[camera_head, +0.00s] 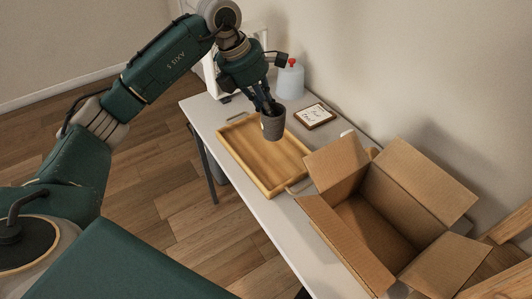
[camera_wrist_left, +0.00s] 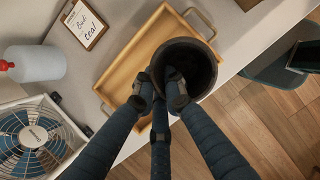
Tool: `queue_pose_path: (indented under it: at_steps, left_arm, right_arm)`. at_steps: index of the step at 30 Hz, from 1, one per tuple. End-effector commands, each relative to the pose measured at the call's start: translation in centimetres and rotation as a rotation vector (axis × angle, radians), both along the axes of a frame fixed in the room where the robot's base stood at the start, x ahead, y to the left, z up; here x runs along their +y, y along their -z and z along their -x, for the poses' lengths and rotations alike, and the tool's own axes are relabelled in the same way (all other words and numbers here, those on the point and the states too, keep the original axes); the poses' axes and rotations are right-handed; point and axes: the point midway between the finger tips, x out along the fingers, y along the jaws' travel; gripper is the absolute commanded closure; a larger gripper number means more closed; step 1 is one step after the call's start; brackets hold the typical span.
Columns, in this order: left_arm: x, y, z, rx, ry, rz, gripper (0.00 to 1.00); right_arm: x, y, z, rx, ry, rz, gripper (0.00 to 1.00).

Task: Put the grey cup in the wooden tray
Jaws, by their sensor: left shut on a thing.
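The grey cup (camera_head: 273,123) is upright in my left gripper (camera_head: 268,108); the gripper is shut on its rim. In the head view the cup appears over the upper part of the wooden tray (camera_head: 262,158), which lies on the white table. In the left wrist view the dark cup (camera_wrist_left: 192,60) sits between the fingers of my left gripper (camera_wrist_left: 168,88), with the wooden tray (camera_wrist_left: 128,62) below it. I cannot tell the exact height of the cup above the tray. My right gripper does not show.
An open cardboard box (camera_head: 375,225) stands on the near part of the table (camera_head: 275,215). A blue fan (camera_wrist_left: 30,138) is beside the tray in the wrist view.

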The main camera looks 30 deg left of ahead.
Motion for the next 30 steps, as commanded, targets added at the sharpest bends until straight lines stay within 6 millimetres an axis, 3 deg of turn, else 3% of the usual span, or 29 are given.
queue_pose_path:
  at_steps: [6,11,14,17,30]
  left_arm:
    - [2.1,-3.2,-3.0,-0.002,-0.404,-0.002,1.0]
    - [3.2,-4.4,-3.9,0.004,-0.57,-0.006,1.0]
    - [3.4,-4.0,-4.0,0.009,-0.609,-0.008,1.0]
    - [3.5,-2.3,-4.0,0.012,-0.617,-0.009,1.0]
    - [3.4,8.8,-3.9,0.011,-0.613,-0.008,1.0]
  right_arm:
    - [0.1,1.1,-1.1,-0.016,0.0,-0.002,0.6]
    - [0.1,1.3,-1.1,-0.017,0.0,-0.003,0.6]
    - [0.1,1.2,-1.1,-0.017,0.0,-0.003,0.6]
    - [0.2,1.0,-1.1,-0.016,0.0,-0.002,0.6]
    - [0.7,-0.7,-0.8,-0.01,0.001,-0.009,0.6]
